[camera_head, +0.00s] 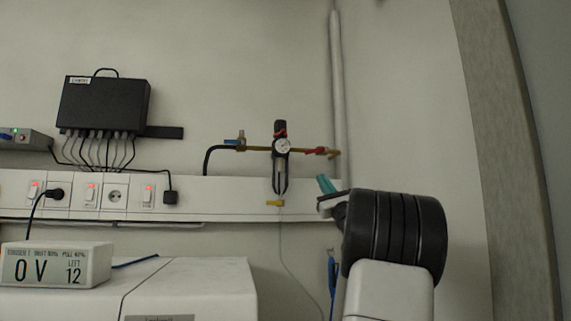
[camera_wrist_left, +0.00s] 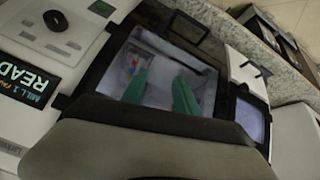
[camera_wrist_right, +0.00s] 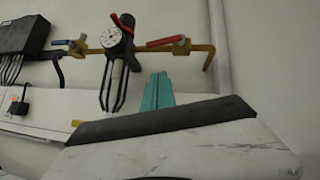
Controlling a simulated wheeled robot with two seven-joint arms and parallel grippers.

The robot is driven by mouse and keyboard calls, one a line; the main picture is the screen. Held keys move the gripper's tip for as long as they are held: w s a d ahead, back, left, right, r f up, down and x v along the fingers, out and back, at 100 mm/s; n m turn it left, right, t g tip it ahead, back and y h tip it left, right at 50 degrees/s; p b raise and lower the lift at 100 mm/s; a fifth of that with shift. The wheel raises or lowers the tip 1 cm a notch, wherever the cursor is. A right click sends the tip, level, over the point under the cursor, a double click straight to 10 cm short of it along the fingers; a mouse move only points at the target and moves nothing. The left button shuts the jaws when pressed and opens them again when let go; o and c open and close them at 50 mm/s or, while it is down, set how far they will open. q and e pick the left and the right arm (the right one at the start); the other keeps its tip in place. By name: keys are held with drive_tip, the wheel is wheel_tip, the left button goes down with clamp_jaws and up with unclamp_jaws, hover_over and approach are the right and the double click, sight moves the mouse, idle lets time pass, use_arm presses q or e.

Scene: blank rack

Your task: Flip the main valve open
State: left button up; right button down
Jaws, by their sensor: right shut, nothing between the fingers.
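A brass pipe runs across the wall with a gauge regulator (camera_head: 282,147) in its middle. A valve with a red lever (camera_head: 315,150) is on the right part; in the right wrist view the lever (camera_wrist_right: 165,41) lies roughly along the pipe, pointing left. A valve with a blue lever (camera_head: 232,141) is on the left part; this lever (camera_wrist_right: 60,42) also lies roughly along the pipe. No label tells which is the main valve. My right gripper (camera_head: 325,184) has teal fingers, shut and empty, below the red lever and apart from it. My left gripper (camera_wrist_left: 158,85) shows spread green fingers with nothing held.
A white trunking rail (camera_head: 230,187) with lit switches runs below the pipe. A vertical pipe (camera_head: 337,80) stands right of the red lever. A black box (camera_head: 105,103) with cables hangs left.

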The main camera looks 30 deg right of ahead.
sight(316, 151)
drive_tip(key=w+r, duration=0.3)
drive_tip(key=r, duration=0.3)
drive_tip(key=shift+a+r, duration=0.35)
drive_tip(key=shift+w, duration=0.1)
drive_tip(key=shift+w+a+r, duration=0.1)
drive_tip(key=shift+a+r, duration=0.5)
drive_tip(key=shift+r, duration=0.1)
